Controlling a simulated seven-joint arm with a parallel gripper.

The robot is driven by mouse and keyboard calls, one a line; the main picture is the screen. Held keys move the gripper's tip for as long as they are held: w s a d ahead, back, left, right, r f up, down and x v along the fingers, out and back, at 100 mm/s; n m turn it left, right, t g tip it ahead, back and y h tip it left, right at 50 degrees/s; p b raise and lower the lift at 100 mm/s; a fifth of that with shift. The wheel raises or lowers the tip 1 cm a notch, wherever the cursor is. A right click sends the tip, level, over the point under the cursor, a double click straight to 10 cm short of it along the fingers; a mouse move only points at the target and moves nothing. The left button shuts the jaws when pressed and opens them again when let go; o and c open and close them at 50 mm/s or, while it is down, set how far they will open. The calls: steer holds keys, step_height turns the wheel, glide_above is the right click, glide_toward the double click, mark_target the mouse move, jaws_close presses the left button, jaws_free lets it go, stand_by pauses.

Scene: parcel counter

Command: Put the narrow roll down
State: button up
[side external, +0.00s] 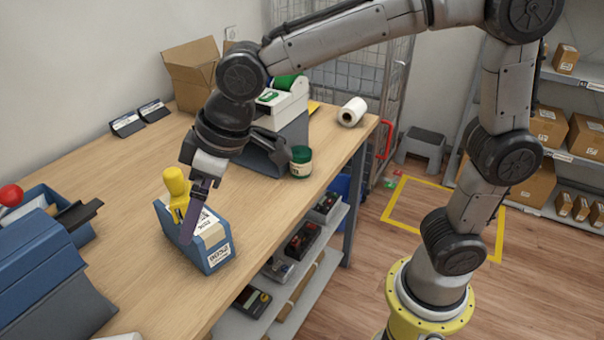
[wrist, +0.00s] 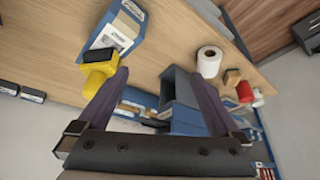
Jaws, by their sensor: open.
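A white roll (side external: 352,111) lies on its side near the far right corner of the counter in the side view. A white roll (wrist: 209,62) stands on the counter in the wrist view, beyond the right finger. I cannot tell which one is the narrow roll. My gripper (side external: 190,230) is open and points down, in front of the blue box with the yellow-handled thing from this side. In the wrist view my gripper (wrist: 161,72) has its fingers wide apart with nothing held between them.
The blue box (side external: 214,240) holds a yellow-handled thing (side external: 176,186). A green-lidded jar (side external: 301,161) stands near the counter's right edge. The middle of the counter (side external: 130,200) has free room.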

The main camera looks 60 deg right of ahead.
steer(key=s+d+f+m+t+h, duration=0.1)
steer(key=s+d+m, duration=0.5)
steer(key=s+d, duration=1.2)
steer(key=shift+s+d+h, duration=0.3)
steer(key=shift+d+h, duration=0.4)
steer(key=shift+d, duration=0.5)
